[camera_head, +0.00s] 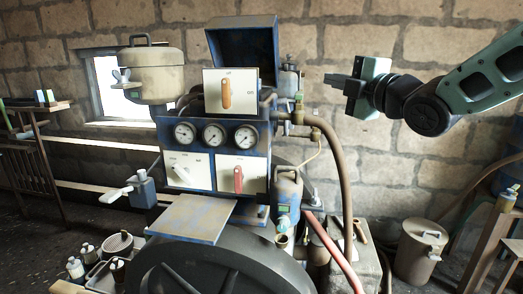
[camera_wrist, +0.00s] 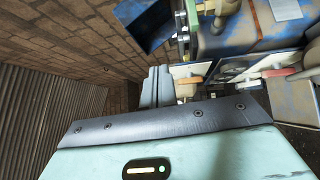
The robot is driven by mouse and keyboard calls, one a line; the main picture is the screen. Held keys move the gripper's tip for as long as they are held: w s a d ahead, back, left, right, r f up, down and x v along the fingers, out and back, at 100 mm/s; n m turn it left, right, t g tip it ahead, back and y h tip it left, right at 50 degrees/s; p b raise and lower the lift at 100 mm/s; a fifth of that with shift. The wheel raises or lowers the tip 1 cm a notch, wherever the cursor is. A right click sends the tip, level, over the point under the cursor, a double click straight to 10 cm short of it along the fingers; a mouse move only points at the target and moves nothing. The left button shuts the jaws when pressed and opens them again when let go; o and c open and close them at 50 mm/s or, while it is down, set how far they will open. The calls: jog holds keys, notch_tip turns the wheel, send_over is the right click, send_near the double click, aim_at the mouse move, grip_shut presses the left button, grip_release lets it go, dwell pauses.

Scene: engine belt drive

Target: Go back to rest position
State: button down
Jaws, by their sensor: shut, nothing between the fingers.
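My gripper (camera_head: 336,80) is at the upper right in the head view, in front of the brick wall. Its fingers point left toward the engine and are shut with nothing between them. It is apart from the engine, to the right of the blue open lid. In the wrist view the shut fingers (camera_wrist: 158,86) show at the middle, above the gripper body, with the engine panels beyond. My arm reaches in from the right edge of the head view.
The blue engine panel (camera_head: 213,110) carries gauges, an orange switch (camera_head: 226,94) and a red switch (camera_head: 238,180). A blue open lid (camera_head: 243,45) stands on top. A brown hose (camera_head: 338,170) curves below my gripper. A lidded can (camera_head: 420,250) stands lower right. The space around my gripper is clear.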

jog(key=s+a+f+m+g+h+p, duration=0.1)
jog(key=s+a+f+m+g+h, duration=0.15)
jog(key=s+f+m+g, duration=0.35)
jog(key=s+a+f+m+g+h+p, duration=0.1)
jog(key=s+a+f+m+g+h, duration=0.2)
jog(key=s+f, duration=0.6)
jog(key=s+d+f+m+g+h, duration=0.2)
jog(key=s+f, duration=0.3)
jog(key=s, duration=0.5)
jog(key=s+d+f+m+g+h+p, duration=0.1)
jog(key=s+f+m+g, duration=0.4)
jog(key=s, duration=0.5)
jog(key=shift+s+d+m+h, duration=0.3)
jog(key=shift+s+d+h, duration=0.1)
jog(key=shift+d, duration=0.2)
